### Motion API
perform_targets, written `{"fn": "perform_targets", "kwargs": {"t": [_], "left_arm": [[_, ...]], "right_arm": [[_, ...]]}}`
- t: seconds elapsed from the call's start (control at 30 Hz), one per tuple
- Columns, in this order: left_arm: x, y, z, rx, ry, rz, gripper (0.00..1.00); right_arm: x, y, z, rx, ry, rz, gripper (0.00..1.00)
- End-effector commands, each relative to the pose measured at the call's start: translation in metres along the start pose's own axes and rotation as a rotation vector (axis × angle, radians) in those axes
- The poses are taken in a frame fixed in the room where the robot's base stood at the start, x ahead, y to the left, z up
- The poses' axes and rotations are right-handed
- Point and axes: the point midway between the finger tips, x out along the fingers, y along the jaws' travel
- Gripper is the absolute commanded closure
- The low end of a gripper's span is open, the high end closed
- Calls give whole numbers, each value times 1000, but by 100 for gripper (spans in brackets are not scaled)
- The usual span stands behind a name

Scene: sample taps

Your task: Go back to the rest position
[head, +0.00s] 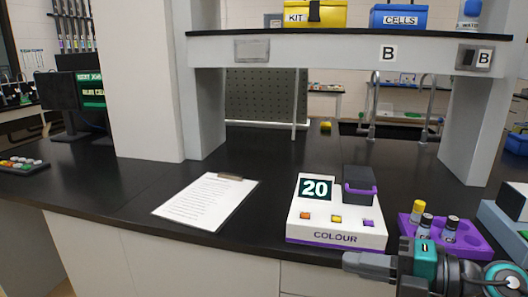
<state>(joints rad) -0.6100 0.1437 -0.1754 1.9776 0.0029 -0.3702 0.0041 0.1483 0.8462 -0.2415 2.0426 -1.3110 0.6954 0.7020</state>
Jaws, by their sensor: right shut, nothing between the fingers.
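My right gripper (352,264) comes in from the lower right, dark grey and teal, with its fingers pointing left. It is shut and empty. It is in front of the purple vial rack (474,252) and just right of the white COLOUR meter (300,230), at the bench's front edge. The meter's display (315,188) reads 20 and its dark lid (360,190) appears closed. Several capped vials stand in the rack, one with a yellow cap (417,208). The arm hides the rack's lower part. My left gripper does not show.
A clipboard with paper (207,200) lies left of the meter on the black bench (110,208). A white-and-blue device (508,222) stands at the right edge. A shelf (340,45) on white pillars spans above, carrying a yellow KIT box (298,18) and a blue CELLS box (385,20).

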Motion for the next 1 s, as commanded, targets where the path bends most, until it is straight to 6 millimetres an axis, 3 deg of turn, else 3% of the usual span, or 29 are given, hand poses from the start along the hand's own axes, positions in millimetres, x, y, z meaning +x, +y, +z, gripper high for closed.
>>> {"fn": "perform_targets", "kwargs": {"t": [0.07,0.17,0.27,0.37,0.5,0.6,0.77,1.0], "left_arm": [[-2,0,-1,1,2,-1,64],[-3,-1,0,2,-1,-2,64],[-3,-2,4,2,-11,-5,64],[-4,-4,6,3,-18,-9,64],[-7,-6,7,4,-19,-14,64],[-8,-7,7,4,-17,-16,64],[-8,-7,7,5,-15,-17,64],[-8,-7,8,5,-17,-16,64]], "right_arm": [[8,-5,-7,196,-38,185,100],[7,-22,-1,446,-158,371,100],[-1,-62,8,720,-333,491,100],[-13,-124,6,1009,-543,533,100],[-26,-215,-26,1366,-794,478,100],[-31,-258,-57,1543,-904,413,100],[-34,-292,-89,1695,-983,341,100],[-34,-298,-96,1725,-995,326,100]]}}
